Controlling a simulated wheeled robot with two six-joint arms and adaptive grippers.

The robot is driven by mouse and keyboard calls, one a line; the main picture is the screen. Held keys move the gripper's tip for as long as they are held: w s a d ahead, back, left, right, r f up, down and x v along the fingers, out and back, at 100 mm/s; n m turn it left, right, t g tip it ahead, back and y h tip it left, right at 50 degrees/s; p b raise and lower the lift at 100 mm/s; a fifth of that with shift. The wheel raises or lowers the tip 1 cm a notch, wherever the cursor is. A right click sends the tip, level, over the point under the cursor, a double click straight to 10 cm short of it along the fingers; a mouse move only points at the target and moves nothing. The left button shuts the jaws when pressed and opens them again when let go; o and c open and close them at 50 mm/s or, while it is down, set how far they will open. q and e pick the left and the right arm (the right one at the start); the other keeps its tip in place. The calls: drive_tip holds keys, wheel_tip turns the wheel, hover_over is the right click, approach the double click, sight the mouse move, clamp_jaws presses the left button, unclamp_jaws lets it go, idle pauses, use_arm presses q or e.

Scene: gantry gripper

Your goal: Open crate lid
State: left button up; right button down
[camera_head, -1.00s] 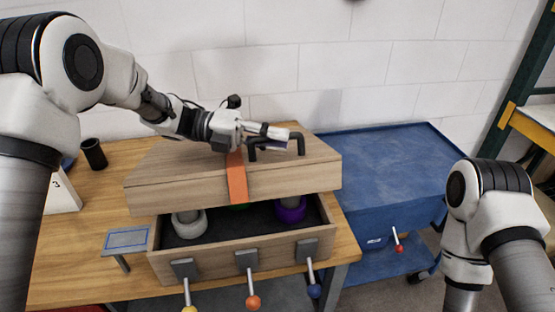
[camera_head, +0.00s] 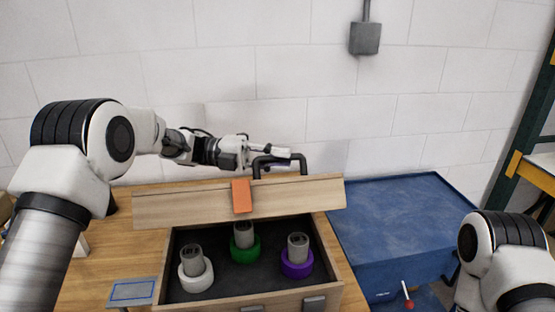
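A wooden crate (camera_head: 163,288) stands on the table, with its wooden lid (camera_head: 290,198) tilted up and back at the far side. An orange strap (camera_head: 241,195) lies over the lid's front edge. A black handle (camera_head: 279,159) sits on top of the lid. My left gripper (camera_head: 288,156) is at the handle, its fingers beside and partly behind it; whether they are closed on it is hard to see. My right gripper is outside the view; only part of my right arm shows at the lower right.
Inside the crate stand grey cylinders with a white ring (camera_head: 195,275), a green ring (camera_head: 244,246) and a purple ring (camera_head: 297,262). A blue cart (camera_head: 395,230) is to the right. A blue-outlined plate (camera_head: 132,291) lies left of the crate. A grey box (camera_head: 365,38) hangs on the wall.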

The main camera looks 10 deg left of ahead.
use_arm(q)
drive_tip(key=shift+o, duration=1.3)
drive_tip(key=shift+d, duration=0.15)
drive_tip(key=a, duration=0.8)
drive_tip(key=w+a, duration=0.1)
drive_tip(key=a, duration=0.3)
drive_tip(key=shift+f, duration=0.1)
drive_tip(key=shift+s, duration=0.1)
